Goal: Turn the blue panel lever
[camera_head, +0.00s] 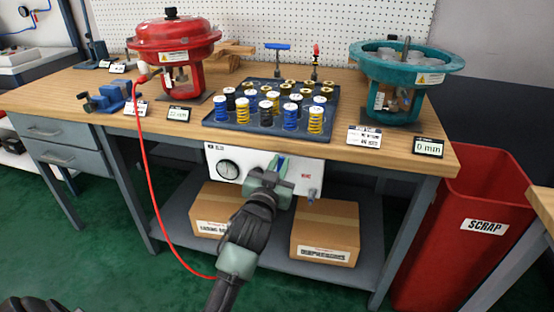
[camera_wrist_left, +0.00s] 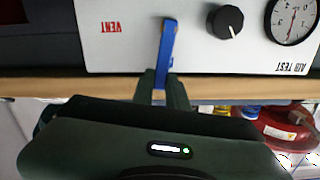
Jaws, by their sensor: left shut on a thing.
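The blue panel lever (camera_head: 281,164) is on the front of the white test panel (camera_head: 226,169) under the bench edge. In the left wrist view, where the panel's lettering is upside down, the lever (camera_wrist_left: 168,42) is a slim blue bar, slightly tilted, between the VENT label and a black knob. My left gripper (camera_head: 277,174) is at the panel and partly covers the lever in the head view. In the left wrist view its fingers (camera_wrist_left: 163,86) are shut on the lever's free end, which they partly hide. My right gripper is not in view.
The panel carries a round gauge (camera_head: 229,169) and a black knob (camera_wrist_left: 229,20). Cardboard boxes (camera_head: 325,232) sit on the lower shelf. A red hose (camera_head: 150,190) hangs left of my left arm. A red scrap bin (camera_head: 450,240) stands at right.

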